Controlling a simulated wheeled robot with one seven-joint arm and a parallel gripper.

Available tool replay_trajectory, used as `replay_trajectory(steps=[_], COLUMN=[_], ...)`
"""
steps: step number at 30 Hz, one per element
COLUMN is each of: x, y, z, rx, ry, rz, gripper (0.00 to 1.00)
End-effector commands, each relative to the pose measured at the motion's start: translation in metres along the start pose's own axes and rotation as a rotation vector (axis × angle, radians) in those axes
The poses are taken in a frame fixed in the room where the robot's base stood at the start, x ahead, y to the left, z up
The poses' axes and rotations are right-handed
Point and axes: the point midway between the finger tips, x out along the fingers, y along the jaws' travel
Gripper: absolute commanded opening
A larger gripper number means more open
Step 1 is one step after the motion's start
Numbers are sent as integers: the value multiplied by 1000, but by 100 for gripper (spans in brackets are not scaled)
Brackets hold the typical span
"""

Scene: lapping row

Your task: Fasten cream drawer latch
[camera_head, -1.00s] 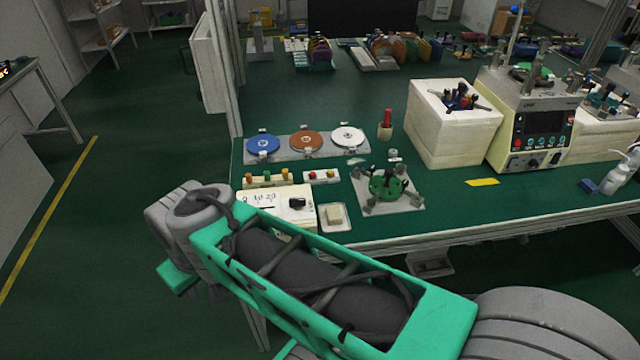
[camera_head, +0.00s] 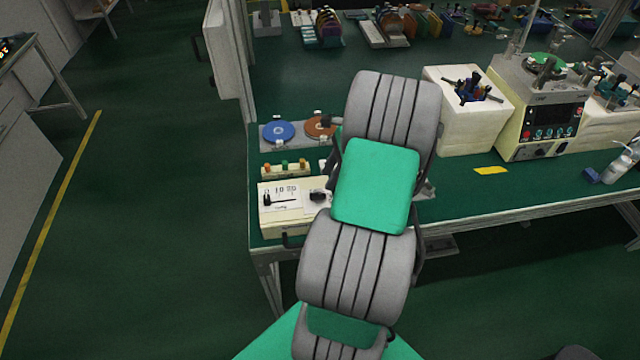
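A cream box (camera_head: 275,222) with a printed scale and a dark pointer on top sits at the near left corner of the green bench. A black knob (camera_head: 318,195) stands at its right side, next to my arm. A dark handle (camera_head: 288,241) shows low on its front, which could be the cream drawer; I cannot make out a latch or tell whether a drawer is open. My arm rises from the bottom and crosses in front of the bench just right of this box. My gripper is not visible; the arm hides what is behind it.
A strip with coloured buttons (camera_head: 285,169) lies behind the box. A blue disc (camera_head: 278,132) and an orange disc (camera_head: 320,127) stand behind that. A cream block (camera_head: 470,125) with dark tools and a control machine (camera_head: 540,125) stand right. The floor left is clear.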

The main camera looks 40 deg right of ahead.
Motion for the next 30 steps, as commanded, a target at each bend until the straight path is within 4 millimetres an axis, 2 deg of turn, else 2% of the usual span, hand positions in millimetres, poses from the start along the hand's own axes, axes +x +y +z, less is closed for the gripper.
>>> replay_trajectory(steps=[6,12,20,30], x=[42,68,71,71], y=[1,0,0,0], z=[2,2,1,1], rx=[-4,-5,-6,-7], ry=[1,3,4,4], rz=[5,2,0,0], gripper=[38,38,38,11])
